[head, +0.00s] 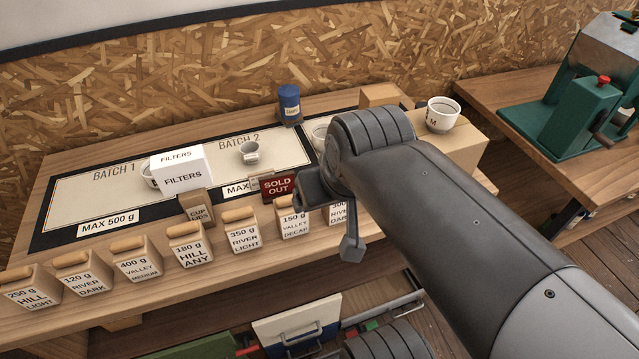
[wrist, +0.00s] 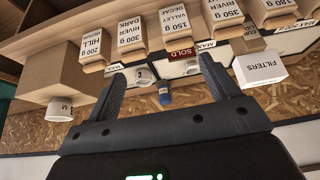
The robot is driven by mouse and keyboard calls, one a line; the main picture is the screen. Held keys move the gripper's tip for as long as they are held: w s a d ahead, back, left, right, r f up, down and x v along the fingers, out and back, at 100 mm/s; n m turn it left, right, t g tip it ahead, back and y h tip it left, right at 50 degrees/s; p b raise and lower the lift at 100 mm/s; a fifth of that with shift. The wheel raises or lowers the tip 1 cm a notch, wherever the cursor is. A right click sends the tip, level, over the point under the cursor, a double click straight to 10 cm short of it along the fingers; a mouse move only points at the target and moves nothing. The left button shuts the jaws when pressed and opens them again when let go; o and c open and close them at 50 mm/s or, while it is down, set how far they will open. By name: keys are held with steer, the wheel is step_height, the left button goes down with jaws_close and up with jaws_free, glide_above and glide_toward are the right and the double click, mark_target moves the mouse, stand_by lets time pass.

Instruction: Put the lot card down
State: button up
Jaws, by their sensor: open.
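My gripper (head: 333,220) is open above the front edge of the bench, just right of the red SOLD OUT sign (head: 279,187). In the wrist view the gripper (wrist: 163,85) also shows open, with nothing visible between its fingers. I cannot pick out a lot card for certain. The sign also appears upside down in the wrist view (wrist: 181,53). The Batch 1 mat (head: 88,196) and Batch 2 area (head: 220,147) lie behind the sign. My arm hides the bench's right part.
Several labelled bags (head: 190,245) line the front edge. A white filters box (head: 181,171), a brown cup box (head: 197,207), a grey cup (head: 249,153) and a blue jar (head: 289,104) stand on the bench. A cup (head: 442,115) tops a cardboard box (head: 465,143). A green machine (head: 577,120) stands right.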

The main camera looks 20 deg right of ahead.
steer(key=c, duration=0.6)
steer(key=m+g+y, duration=0.6)
steer(key=m+y, duration=0.8)
steer(key=m, duration=0.4)
glide_above(272, 170)
steer(key=d, duration=0.3)
step_height(272, 170, down, 16)
step_height(272, 170, down, 4)
steer(key=shift+w+d+f, duration=0.1)
steer(key=shift+d, duration=0.05)
step_height(272, 170, down, 3)
steer(key=shift+r, duration=0.2)
steer(key=shift+a+f+h, duration=0.15)
steer(key=shift+a+f, duration=0.1)
steer(key=shift+a, duration=0.45)
steer(key=shift+a+f+h, duration=0.15)
steer(key=shift+a+f, duration=0.05)
steer(key=shift+a, duration=0.45)
